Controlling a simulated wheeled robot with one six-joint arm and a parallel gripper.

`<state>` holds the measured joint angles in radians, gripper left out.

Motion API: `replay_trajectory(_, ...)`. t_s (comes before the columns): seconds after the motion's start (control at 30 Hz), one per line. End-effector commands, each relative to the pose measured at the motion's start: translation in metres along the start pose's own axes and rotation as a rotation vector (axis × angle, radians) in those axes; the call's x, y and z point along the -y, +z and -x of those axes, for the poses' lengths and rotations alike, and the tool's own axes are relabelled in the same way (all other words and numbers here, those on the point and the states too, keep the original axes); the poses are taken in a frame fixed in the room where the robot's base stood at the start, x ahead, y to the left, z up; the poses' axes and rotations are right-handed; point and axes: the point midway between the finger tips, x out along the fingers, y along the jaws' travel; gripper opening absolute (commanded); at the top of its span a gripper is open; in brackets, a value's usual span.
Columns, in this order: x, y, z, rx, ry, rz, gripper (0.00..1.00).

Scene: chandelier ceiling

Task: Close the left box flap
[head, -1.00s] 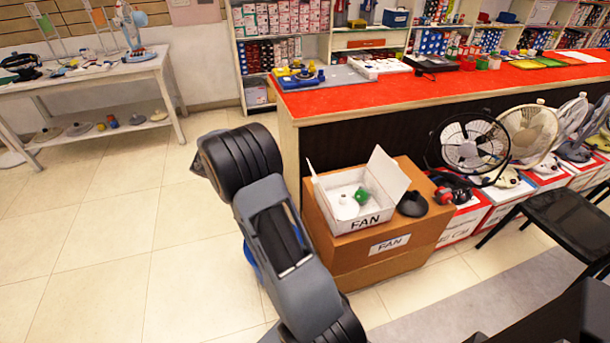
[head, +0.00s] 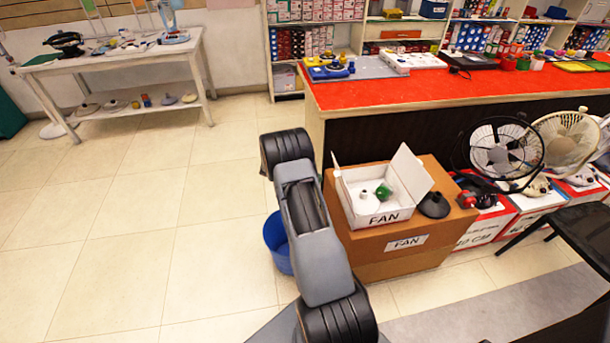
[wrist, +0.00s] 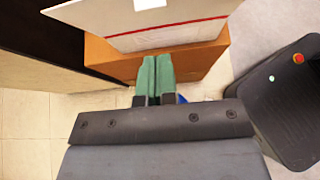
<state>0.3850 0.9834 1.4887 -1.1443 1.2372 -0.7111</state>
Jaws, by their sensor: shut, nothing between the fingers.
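An open white box (head: 375,219) marked FAN sits on a brown carton in the head view. Its left flap (head: 337,168) stands up and shows as a narrow strip. Its right flap (head: 411,174) stands up, leaning outward.
The brown carton (head: 405,256) stands against the red-topped counter (head: 420,92). A black cone-shaped part (head: 433,205) sits on the carton, right of the box. A blue bin (head: 277,241) stands behind my arm. Fans and a black chair (head: 588,235) are at right. The left floor is clear.

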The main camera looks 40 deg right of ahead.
Motion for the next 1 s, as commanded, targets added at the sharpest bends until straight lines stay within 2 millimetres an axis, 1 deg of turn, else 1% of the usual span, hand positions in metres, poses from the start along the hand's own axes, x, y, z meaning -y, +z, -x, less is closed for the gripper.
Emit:
replay_trajectory(0.03,0.001,0.0,-0.009,0.0,-0.003,0.0,0.0)
replay_trajectory(0.1,0.0,0.009,-0.015,-0.001,-0.001,-0.002,0.0)
replay_trajectory(0.23,0.0,0.019,-0.025,0.0,-0.001,-0.002,0.0)
replay_trajectory(0.4,0.0,0.026,-0.033,-0.001,0.001,0.0,0.0)
replay_trajectory(0.83,0.0,0.028,-0.035,-0.001,0.001,0.0,0.0)
replay_trajectory(1.0,-0.001,0.029,-0.031,-0.015,0.008,0.004,0.0)
